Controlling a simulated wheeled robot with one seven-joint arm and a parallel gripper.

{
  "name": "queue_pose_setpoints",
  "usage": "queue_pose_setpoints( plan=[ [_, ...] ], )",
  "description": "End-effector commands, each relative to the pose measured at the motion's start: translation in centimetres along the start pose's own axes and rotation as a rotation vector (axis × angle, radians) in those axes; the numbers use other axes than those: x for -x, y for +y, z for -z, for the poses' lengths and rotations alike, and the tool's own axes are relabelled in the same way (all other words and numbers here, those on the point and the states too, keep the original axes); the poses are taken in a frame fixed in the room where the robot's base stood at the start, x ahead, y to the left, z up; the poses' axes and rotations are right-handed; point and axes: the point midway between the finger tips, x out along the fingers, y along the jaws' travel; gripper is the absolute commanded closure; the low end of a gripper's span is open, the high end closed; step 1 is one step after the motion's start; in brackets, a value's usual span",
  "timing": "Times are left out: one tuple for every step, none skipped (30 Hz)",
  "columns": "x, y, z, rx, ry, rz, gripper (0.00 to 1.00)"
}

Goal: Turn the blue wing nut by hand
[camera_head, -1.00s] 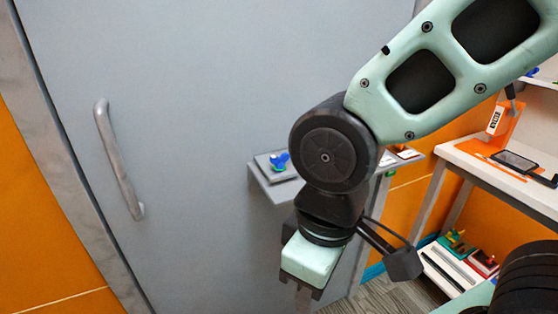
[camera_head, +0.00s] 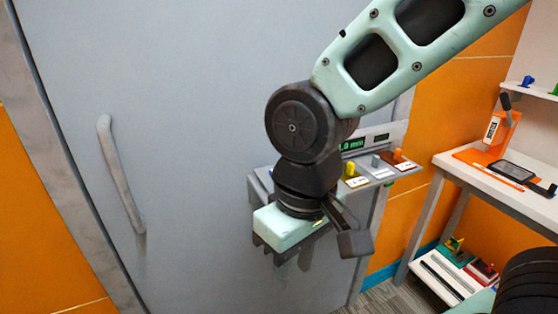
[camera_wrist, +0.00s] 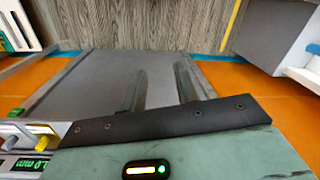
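The blue wing nut is not visible now; my arm and gripper cover the left part of the small grey shelf (camera_head: 262,180) where it showed earlier. My gripper (camera_head: 280,258) is in front of that shelf in the head view, below the wrist joint and near the grey door. In the wrist view, the two fingers of my gripper (camera_wrist: 161,85) stand apart with nothing between them. Whether they are level with the wing nut cannot be told.
The shelf also carries a yellow knob (camera_head: 350,168), an orange knob (camera_head: 398,156) and a green readout (camera_head: 352,144). A grey door handle (camera_head: 120,175) is at left. A white workbench (camera_head: 480,178) stands at right. A small blue piece (camera_head: 527,82) sits on a high shelf.

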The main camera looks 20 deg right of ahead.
Motion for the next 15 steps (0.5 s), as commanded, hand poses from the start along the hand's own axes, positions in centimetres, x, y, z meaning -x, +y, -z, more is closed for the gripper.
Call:
queue_pose_setpoints(
  plan=[
    [2.7, 0.3, 2.2, -0.137, -0.001, 0.011, 0.69],
    [3.9, 0.6, 3.6, -0.234, -0.003, 0.016, 0.69],
    [5.3, 1.2, 5.4, -0.37, -0.006, 0.02, 0.69],
    [6.4, 1.8, 6.8, -0.476, -0.008, 0.022, 0.69],
    [7.4, 2.5, 8.1, -0.58, -0.011, 0.022, 0.69],
    [8.8, 3.4, 9.8, -0.719, -0.012, 0.02, 0.69],
    [9.7, 4.2, 11.1, -0.823, -0.012, 0.017, 0.69],
    [10.7, 5.1, 12.3, -0.927, -0.011, 0.013, 0.69],
    [11.9, 6.3, 13.8, -1.062, -0.009, 0.006, 0.69],
    [12.8, 7.2, 14.8, -1.159, -0.005, -0.001, 0.69],
    [13.6, 8.1, 15.8, -1.252, -0.002, -0.007, 0.69],
    [14.6, 9.3, 17.0, -1.368, 0.006, -0.016, 0.69],
    [15.3, 10.1, 17.8, -1.448, 0.012, -0.023, 0.69],
    [15.9, 10.9, 18.4, -1.521, 0.019, -0.03, 0.69],
    [16.6, 11.9, 19.2, -1.608, 0.029, -0.037, 0.69]
  ],
)
